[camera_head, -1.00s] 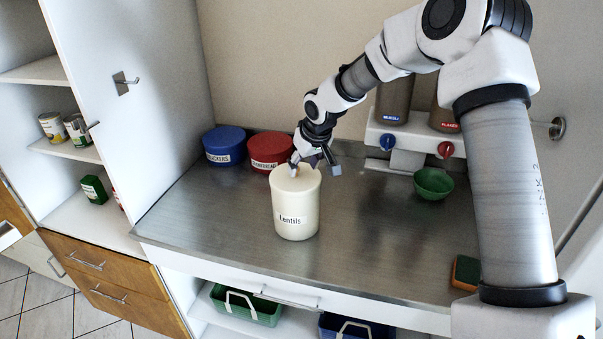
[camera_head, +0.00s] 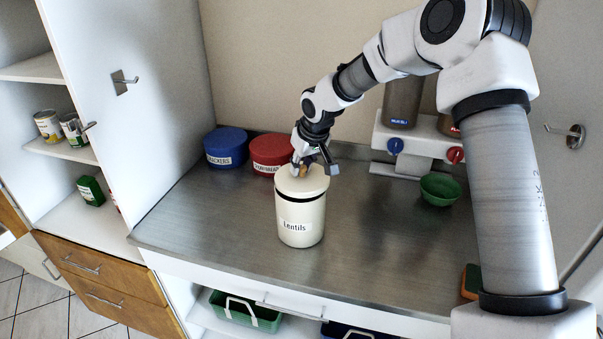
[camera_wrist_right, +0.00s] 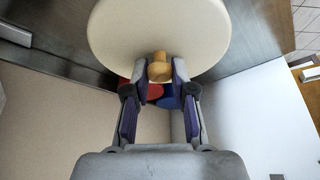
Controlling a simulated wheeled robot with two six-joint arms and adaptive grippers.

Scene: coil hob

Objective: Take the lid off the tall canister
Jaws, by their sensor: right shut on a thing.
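The tall cream canister (camera_head: 300,226) labelled "Lentils" stands upright on the metal worktop. Its round cream lid (camera_head: 316,185) sits just above the body, with a dark band showing between lid and rim. My right gripper (camera_head: 304,170) is over the lid, shut on its wooden knob. In the right wrist view, the fingers close on the knob (camera_wrist_right: 160,68) from both sides, with the pale lid (camera_wrist_right: 160,25) beyond it. Whether the lid is fully clear of the rim cannot be told. My left gripper is not in view.
A blue tub (camera_head: 225,147) and a red tub (camera_head: 270,153) stand behind the canister. A green bowl (camera_head: 440,189) and dispensers with knobs (camera_head: 395,146) are to the right. A sponge (camera_head: 471,281) lies near the front edge.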

